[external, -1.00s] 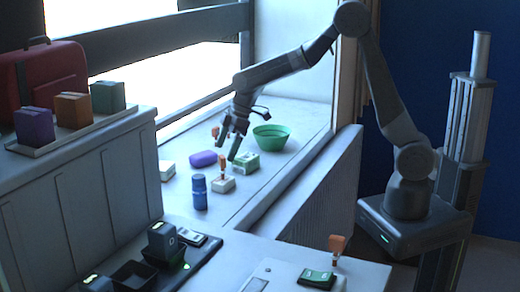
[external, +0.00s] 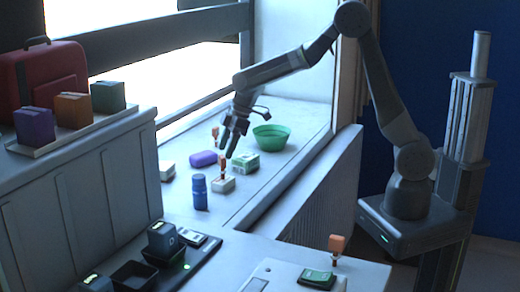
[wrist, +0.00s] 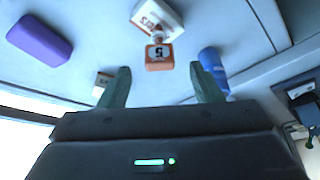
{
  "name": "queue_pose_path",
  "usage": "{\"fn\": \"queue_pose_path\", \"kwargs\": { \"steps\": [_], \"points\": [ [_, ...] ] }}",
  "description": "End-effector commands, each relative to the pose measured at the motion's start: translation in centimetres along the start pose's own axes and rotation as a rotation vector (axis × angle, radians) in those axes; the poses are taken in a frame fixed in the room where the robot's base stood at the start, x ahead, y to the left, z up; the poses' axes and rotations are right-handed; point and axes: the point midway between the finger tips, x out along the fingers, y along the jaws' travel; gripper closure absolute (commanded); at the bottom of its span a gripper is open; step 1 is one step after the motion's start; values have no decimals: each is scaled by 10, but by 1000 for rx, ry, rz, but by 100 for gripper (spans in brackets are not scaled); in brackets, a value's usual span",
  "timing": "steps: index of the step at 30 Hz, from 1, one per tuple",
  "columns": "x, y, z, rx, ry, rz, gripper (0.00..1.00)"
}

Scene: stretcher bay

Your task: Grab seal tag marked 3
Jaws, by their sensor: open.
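An orange seal tag (wrist: 160,57) with a dark digit stands on a white block (wrist: 157,18) in the wrist view; the digit is too small to read surely. My gripper (wrist: 163,82) is open and empty, with the tag ahead of the gap between its fingers. In the external view my gripper (external: 231,150) hangs over the sill, close to an orange tag (external: 222,160) on a white block (external: 222,184). Another orange tag (external: 215,132) shows behind the gripper. A third orange tag (external: 337,244) stands on the front counter; its marking is unreadable.
A blue bottle (external: 200,192) stands close beside the white block. A purple soap-like block (external: 203,158), a green-and-white box (external: 245,163) and a green bowl (external: 271,137) are also on the sill. Another white block (external: 167,170) lies to the left.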

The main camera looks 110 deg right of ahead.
Motion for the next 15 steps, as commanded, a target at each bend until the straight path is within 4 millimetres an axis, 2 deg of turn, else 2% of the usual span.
{"fn": "queue_pose_path", "kwargs": {
  "steps": [5,12,13,15],
  "points": [
    [-15,0,-7,-1,3,2,42],
    [-80,0,-34,-3,6,4,42],
    [-82,5,-34,8,2,5,42],
    [-79,30,-34,46,0,18,42]
  ]
}}
